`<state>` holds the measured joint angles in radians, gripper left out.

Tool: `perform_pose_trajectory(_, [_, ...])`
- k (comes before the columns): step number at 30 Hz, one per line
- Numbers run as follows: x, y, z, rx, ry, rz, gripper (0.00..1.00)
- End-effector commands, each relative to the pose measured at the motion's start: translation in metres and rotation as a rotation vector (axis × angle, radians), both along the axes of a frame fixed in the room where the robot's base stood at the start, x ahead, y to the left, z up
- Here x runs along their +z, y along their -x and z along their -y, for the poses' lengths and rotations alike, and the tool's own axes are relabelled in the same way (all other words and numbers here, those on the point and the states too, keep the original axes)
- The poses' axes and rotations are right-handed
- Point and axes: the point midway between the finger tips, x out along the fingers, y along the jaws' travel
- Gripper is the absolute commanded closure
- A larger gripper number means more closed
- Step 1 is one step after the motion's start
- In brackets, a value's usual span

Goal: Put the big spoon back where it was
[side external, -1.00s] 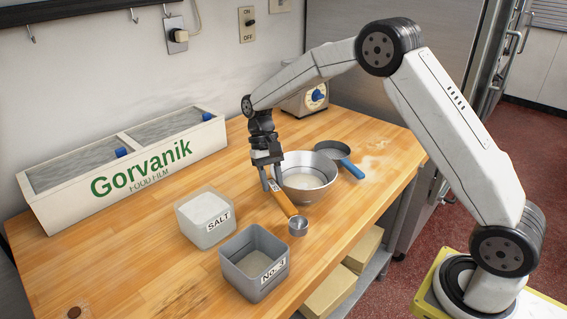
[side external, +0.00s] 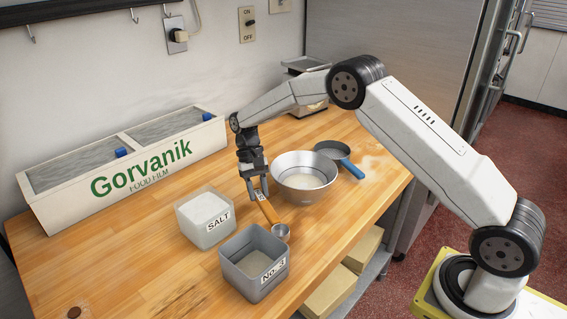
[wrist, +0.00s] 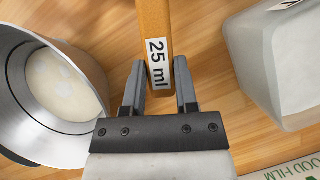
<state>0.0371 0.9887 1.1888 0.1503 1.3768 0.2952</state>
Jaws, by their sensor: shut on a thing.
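A spoon with an orange-brown handle (side external: 268,211) and a small round metal cup is in my gripper (side external: 257,193). The spoon hangs tilted, with its cup toward the front, between the salt tub and the metal bowl. In the wrist view my gripper (wrist: 160,92) has its two fingers on either side of the handle, at a "25 ml" label (wrist: 157,63). The cup is outside the wrist view. I cannot tell how far the spoon is above the wooden table.
The metal bowl (side external: 304,191) with pale contents stands to the right. A salt tub (side external: 206,228) and a grey "No. 3" bin (side external: 254,285) stand to the left and in front. A blue-handled pan (side external: 351,168) lies behind the bowl. A Gorvanik film box (side external: 75,210) stands along the wall.

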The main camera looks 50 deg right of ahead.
Motion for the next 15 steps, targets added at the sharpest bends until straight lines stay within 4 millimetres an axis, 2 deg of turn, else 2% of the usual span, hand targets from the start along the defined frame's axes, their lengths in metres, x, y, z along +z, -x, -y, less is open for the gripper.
perform_pose_trajectory(9, [-0.030, -0.003, 0.000, 0.000, 0.000, -0.002, 1.00])
perform_pose_trajectory(15, [-0.035, -0.003, 0.000, -0.001, 0.000, -0.001, 1.00])
